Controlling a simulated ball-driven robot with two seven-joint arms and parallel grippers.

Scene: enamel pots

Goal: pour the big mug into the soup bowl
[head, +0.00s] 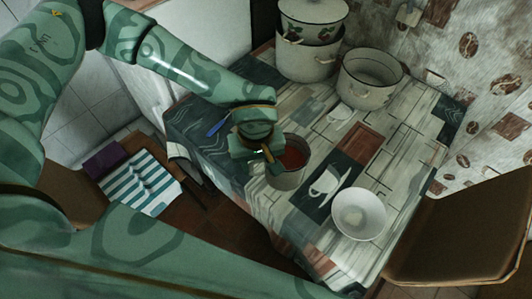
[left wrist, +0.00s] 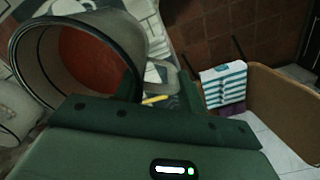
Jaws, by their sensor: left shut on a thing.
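The big mug (head: 285,180) is grey with a dark rim and red contents, near the left edge of the table. My left gripper (head: 262,150) is shut on it at its left side. In the left wrist view the mug (left wrist: 122,32) fills the upper left, its mouth towards the camera and red inside. The fingers (left wrist: 160,92) are at its right side; the exact grip is partly hidden. I cannot tell whether the mug touches the table. The soup bowl (head: 358,213) is white, upright and apart, to the mug's lower right. My right gripper is not in view.
A lidded enamel pot (head: 306,64) and an open pot (head: 370,92) stand at the back of the patterned table (head: 300,110). A blue-handled thing (head: 218,127) lies left of the gripper. A brown chair (head: 460,235) stands at the right. A striped towel (head: 140,183) lies at the left.

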